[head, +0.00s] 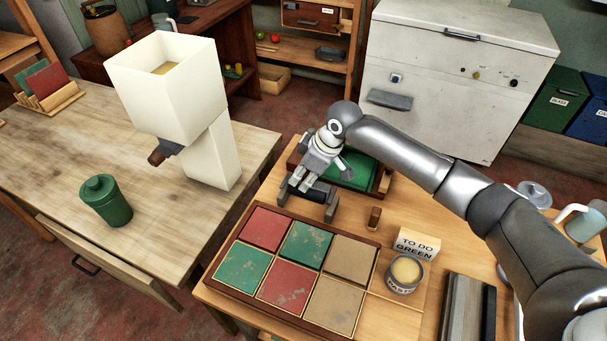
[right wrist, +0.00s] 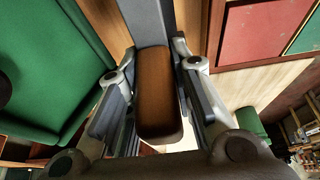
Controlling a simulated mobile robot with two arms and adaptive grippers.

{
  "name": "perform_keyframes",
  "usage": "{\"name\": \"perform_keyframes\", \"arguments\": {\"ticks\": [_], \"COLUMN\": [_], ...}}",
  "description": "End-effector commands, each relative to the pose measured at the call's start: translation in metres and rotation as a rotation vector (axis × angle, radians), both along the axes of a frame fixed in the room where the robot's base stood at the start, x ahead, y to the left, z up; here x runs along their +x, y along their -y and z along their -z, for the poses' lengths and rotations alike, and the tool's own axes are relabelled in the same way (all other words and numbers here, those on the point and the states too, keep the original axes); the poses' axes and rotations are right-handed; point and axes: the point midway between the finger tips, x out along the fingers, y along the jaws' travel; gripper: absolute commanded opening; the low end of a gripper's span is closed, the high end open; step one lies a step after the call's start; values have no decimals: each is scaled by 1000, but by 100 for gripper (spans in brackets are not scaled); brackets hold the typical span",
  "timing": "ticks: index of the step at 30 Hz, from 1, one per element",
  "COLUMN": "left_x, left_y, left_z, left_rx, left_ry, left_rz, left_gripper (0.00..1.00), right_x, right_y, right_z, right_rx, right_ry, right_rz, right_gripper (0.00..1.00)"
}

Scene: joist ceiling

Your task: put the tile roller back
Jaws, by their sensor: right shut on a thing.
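The tile roller shows in the right wrist view as a brown wooden handle (right wrist: 158,90) with a grey part beyond it. My right gripper (head: 313,180) is shut on that handle, with one finger on each side. In the head view the gripper hides most of the handle. A dark cylinder, seemingly the roller's drum (head: 314,192), shows just below the fingers, between grey end pieces (head: 331,208) at the back edge of the tile board (head: 225,287). I cannot tell whether the drum rests on them or hangs just above. My left gripper is not in view.
A tray with green tile (head: 350,172) stands right behind the gripper. A small brown block (head: 374,217), a "TO DO GREEN" sign (head: 418,242), a paste can (head: 404,273) and a long grey piece (head: 466,308) are to the right. A green canister (head: 106,202) stands on the left table.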

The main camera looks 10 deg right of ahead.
Motion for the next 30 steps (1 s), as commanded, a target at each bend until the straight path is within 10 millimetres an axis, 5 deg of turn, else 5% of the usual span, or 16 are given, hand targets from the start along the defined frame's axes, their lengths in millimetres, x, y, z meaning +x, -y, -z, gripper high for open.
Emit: {"name": "perform_keyframes", "arguments": {"ticks": [23,24,30], "left_x": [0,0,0], "left_y": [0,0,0], "left_z": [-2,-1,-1], "left_rx": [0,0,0], "left_ry": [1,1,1], "left_rz": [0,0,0], "left_gripper": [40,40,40], "right_x": [1,0,0], "right_y": [-1,-1,0], "right_z": [13,14,14], "right_rx": [2,1,1], "right_ry": [4,1,1], "right_rz": [-1,-1,-1], "right_gripper": [0,23,43]}}
